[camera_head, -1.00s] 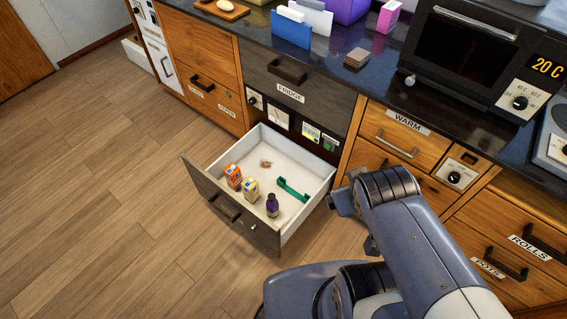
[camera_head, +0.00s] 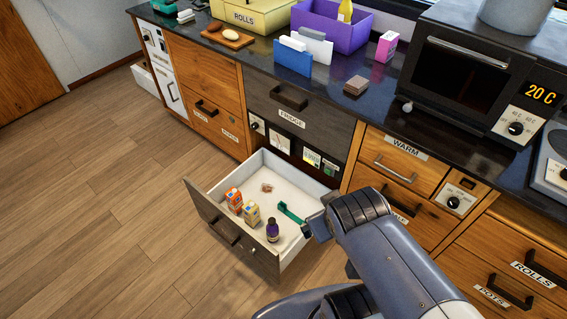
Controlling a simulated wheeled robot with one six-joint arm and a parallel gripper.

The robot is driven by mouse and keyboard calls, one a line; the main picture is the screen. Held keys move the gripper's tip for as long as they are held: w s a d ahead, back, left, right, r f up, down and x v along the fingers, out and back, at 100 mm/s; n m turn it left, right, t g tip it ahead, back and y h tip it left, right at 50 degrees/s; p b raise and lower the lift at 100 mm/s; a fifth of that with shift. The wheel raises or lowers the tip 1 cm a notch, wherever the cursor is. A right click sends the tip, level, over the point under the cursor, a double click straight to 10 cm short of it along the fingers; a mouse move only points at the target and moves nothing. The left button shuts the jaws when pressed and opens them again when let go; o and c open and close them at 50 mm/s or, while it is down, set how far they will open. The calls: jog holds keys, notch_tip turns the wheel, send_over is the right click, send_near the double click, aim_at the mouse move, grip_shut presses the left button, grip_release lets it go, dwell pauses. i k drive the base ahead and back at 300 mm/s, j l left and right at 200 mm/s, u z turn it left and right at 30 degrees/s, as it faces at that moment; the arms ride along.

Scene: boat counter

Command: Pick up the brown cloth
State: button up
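A small brown folded square, which looks like the brown cloth (camera_head: 355,85), lies flat on the dark counter between the blue-and-white holder and the oven. My gripper (camera_head: 318,230) is low in front of the cabinets, at the right side of the open drawer in the picture. It is well below and apart from the brown cloth. My arm hides most of the gripper, and whether its fingers are open or shut does not show clearly.
The open drawer (camera_head: 228,226) holds two cartons, a dark bottle (camera_head: 272,231), a green item (camera_head: 291,212) and a small brownish piece. On the counter (camera_head: 335,105) stand an oven (camera_head: 465,70), a purple bin (camera_head: 330,25) and a pink-and-white carton (camera_head: 387,46). Counter around the cloth is clear.

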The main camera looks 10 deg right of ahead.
aim_at(356, 85)
jog(key=i+l+z, duration=0.15)
jog(key=i+l, duration=0.25)
jog(key=l, duration=0.25)
jog(key=i+l+z, duration=0.15)
jog(key=i+l, duration=0.3)
jog(key=l, duration=0.1)
